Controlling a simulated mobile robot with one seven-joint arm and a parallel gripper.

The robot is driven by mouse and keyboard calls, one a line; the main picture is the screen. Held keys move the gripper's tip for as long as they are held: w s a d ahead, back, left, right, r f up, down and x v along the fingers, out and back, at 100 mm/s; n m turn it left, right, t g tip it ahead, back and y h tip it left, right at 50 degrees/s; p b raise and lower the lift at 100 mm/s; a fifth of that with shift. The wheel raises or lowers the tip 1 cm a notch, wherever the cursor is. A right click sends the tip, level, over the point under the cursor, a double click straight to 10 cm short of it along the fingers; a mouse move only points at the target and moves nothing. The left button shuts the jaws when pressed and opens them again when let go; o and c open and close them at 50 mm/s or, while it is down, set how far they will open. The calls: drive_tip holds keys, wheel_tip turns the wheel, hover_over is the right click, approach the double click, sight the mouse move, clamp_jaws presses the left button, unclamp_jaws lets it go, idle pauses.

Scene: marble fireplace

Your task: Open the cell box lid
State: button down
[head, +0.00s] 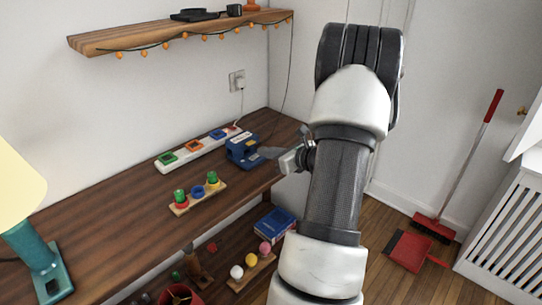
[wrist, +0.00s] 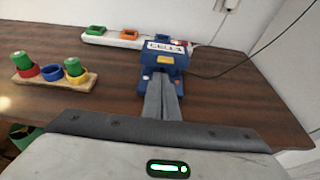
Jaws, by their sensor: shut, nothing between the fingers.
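The cell box (head: 243,148) is a small blue box on the dark wooden bench, near its right end. In the wrist view the cell box (wrist: 150,57) has a white lettered label on its upper part, a yellow label below, and small orange and white spots lower down. I cannot tell for sure how far its lid is raised. My gripper (wrist: 161,78) is shut and empty, its grey fingers pointing at the front of the box. In the head view my gripper (head: 268,153) reaches in from the right, close to the box; contact cannot be made out.
A white strip with coloured square sockets (head: 196,148) lies behind the box. A wooden rack with green-topped cells in coloured rings (head: 197,197) stands to the left. A lamp (head: 35,245) is at the far left. A wall shelf (head: 185,35) hangs above.

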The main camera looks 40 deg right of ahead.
sight(244, 142)
drive_tip(key=x, duration=0.5)
drive_tip(key=shift+w+b, duration=0.15)
drive_tip(key=shift+b, duration=0.25)
drive_tip(key=shift+a, duration=0.1)
